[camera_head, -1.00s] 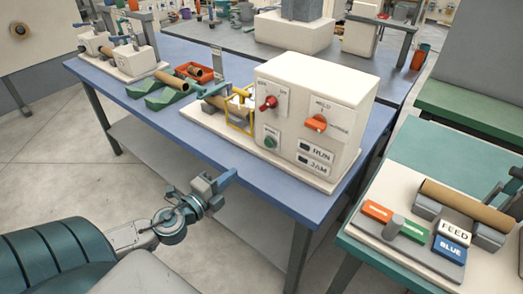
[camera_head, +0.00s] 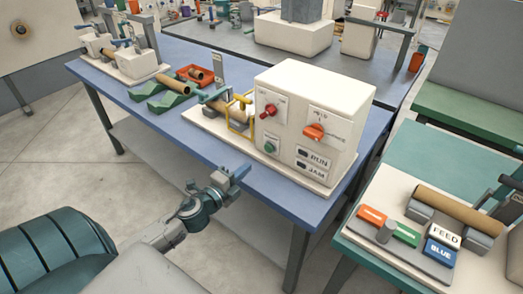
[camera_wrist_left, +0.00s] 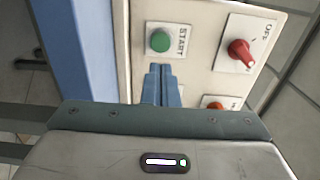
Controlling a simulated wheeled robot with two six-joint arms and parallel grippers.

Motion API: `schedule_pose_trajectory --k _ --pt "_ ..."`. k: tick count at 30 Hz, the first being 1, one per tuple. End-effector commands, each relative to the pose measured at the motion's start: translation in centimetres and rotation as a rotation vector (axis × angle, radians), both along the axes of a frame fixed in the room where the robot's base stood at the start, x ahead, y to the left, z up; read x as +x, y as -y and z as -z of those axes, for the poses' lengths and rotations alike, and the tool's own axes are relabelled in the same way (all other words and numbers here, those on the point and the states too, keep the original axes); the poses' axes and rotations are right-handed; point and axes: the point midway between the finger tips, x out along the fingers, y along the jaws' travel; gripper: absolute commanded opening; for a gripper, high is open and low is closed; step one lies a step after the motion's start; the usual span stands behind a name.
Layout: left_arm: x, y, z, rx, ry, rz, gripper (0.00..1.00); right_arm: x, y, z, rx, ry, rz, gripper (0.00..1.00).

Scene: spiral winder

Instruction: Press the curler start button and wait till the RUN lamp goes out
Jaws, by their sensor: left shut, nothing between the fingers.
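The curler is a cream box (camera_head: 312,120) on the blue table. Its green START button (camera_head: 270,147) is at the lower left of the front panel; it also shows in the left wrist view (camera_wrist_left: 160,41). The RUN lamp (camera_head: 302,152) sits beside the RUN label, above the JAM lamp (camera_head: 301,164); both look dark. My left gripper (camera_head: 239,172) is shut and empty, in front of the table's near edge, below and left of the button. In the left wrist view its blue fingers (camera_wrist_left: 161,82) point toward the START button, with a gap. My right gripper is not in view.
A red knob (camera_head: 269,110) and an orange knob (camera_head: 314,131) are on the same panel. A yellow guard frame (camera_head: 239,113) stands left of the box. Green cradles (camera_head: 167,101) are farther left. A second table with a FEED/BLUE panel (camera_head: 443,245) is at right.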

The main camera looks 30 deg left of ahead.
Motion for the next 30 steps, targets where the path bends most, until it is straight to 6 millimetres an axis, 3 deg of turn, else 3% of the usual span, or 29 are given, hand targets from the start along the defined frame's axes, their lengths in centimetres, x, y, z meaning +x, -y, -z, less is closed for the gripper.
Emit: schedule_pose_trajectory --k 1,15,21,30 --pt "0.7 0.0 -0.9 -0.005 0.001 -0.004 0.0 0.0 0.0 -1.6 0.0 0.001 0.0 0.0" --pt "6.5 0.6 -0.7 -0.004 0.002 -0.001 0.0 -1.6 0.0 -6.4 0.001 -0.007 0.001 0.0" --pt "8.1 0.7 -0.3 -0.002 0.001 0.0 0.0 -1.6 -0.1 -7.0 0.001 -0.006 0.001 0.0" --pt "8.3 0.8 -0.1 -0.001 0.001 0.001 0.0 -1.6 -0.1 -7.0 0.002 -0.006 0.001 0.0"
